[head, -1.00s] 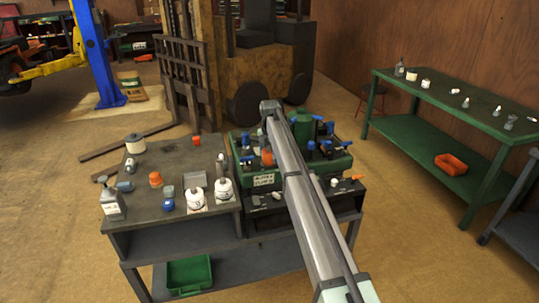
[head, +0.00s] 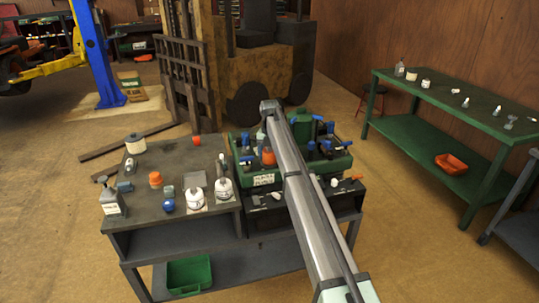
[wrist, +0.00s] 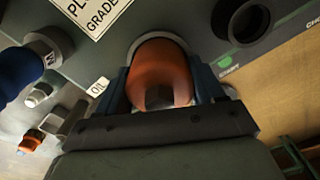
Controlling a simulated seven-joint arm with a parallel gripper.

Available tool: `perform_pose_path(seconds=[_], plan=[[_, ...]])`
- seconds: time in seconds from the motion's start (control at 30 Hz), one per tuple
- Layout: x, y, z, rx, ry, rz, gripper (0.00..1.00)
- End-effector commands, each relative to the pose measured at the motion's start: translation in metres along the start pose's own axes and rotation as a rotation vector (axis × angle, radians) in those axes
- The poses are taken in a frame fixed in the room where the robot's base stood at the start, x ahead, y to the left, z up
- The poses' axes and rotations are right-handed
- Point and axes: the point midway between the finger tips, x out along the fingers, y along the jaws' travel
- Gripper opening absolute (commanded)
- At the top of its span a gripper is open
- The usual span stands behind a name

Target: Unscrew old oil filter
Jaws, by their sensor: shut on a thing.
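The old oil filter, an orange rounded cylinder (wrist: 160,68), sits at a round grey seat on the green machine panel in the wrist view. Its near end has a dark hex-like nub. My gripper (wrist: 162,92) is shut on it, one dark finger on each side. A small "OIL" label (wrist: 97,84) is beside the left finger. In the head view an orange cylinder (head: 268,157), likely the same filter, shows on the green machine (head: 264,181) just left of my arm. My fingers are hidden in that view. I cannot tell how far the filter is unscrewed.
Blue-handled fittings crowd the machine; a blue one (wrist: 18,72) is left of my gripper. A green table (head: 455,105) stands right, across clear floor.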

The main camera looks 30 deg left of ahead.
Motion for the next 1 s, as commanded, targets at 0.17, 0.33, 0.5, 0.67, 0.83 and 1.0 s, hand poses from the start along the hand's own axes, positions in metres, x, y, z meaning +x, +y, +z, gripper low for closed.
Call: perform_pose_path(seconds=[0.17, 0.33, 0.5, 0.67, 0.83, 1.0], plan=[[0.0001, -0.0004, -0.0002, -0.165, 0.001, -0.001, 0.36], [0.0001, -0.0004, -0.0002, -0.24, 0.001, -0.001, 0.36], [0.0001, -0.0004, -0.0002, -0.244, 0.001, -0.001, 0.36], [0.0001, -0.0004, -0.0002, -0.243, 0.001, -0.001, 0.76], [0.0, -0.0002, -0.0001, -0.242, 0.0, 0.0, 0.93], [0.0, -0.0001, 0.0, -0.242, 0.0, 0.0, 0.98]])
